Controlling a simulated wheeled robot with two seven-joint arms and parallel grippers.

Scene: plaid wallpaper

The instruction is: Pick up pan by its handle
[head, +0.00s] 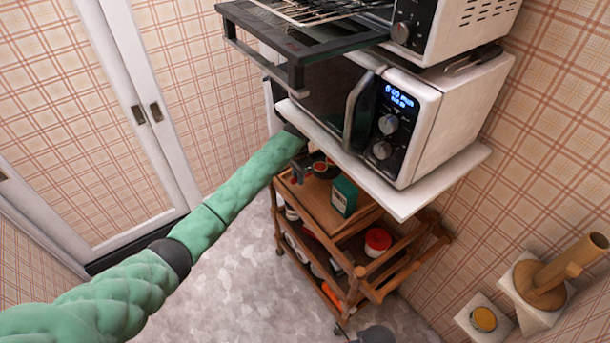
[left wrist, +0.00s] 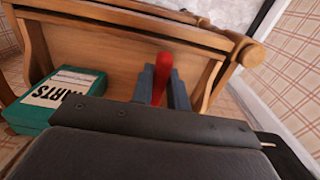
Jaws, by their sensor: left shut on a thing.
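My left gripper (left wrist: 163,88) shows in the left wrist view with its two dark fingers on either side of a red handle (left wrist: 162,72), shut on it. The handle stands up between the fingers, and I take it to be the pan's handle. In the head view my green left arm reaches to the top of the wooden cart, where the left gripper (head: 300,172) is small and partly hidden. A small dark and reddish round thing, likely the pan (head: 322,168), is right beside it. The pan's body is hidden in the left wrist view. My right gripper is not in view.
A red-lidded container (head: 377,241) is on a lower level. A white shelf (head: 440,185) with a microwave (head: 425,115) overhangs the cart. An open oven door (head: 290,50) juts out above.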

